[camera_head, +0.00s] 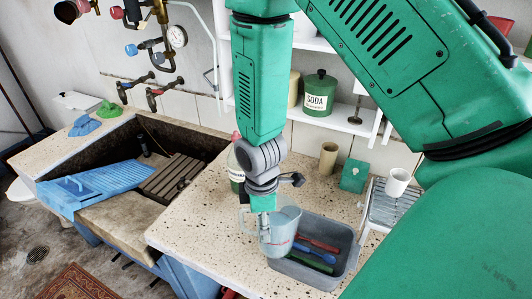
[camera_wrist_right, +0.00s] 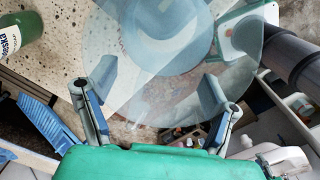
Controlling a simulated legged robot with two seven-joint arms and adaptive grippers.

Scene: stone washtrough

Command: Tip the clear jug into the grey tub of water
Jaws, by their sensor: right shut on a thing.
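The clear jug (camera_head: 281,236) is in my right gripper (camera_head: 262,208), held above the left edge of the grey tub. It looks close to upright, with its handle toward the left. In the right wrist view the jug (camera_wrist_right: 160,45) fills the space ahead of the right gripper's two fingers (camera_wrist_right: 160,108). The grey tub (camera_head: 348,266) sits on the speckled counter, with red, blue and green items lying in it. I cannot make out its water level or any liquid in the jug. My left gripper is in neither view.
A labelled bottle (camera_head: 237,172) stands behind my right wrist. The stone trough (camera_head: 120,215) with a blue washboard (camera_head: 95,187) is left. The counter (camera_head: 200,225) between is clear.

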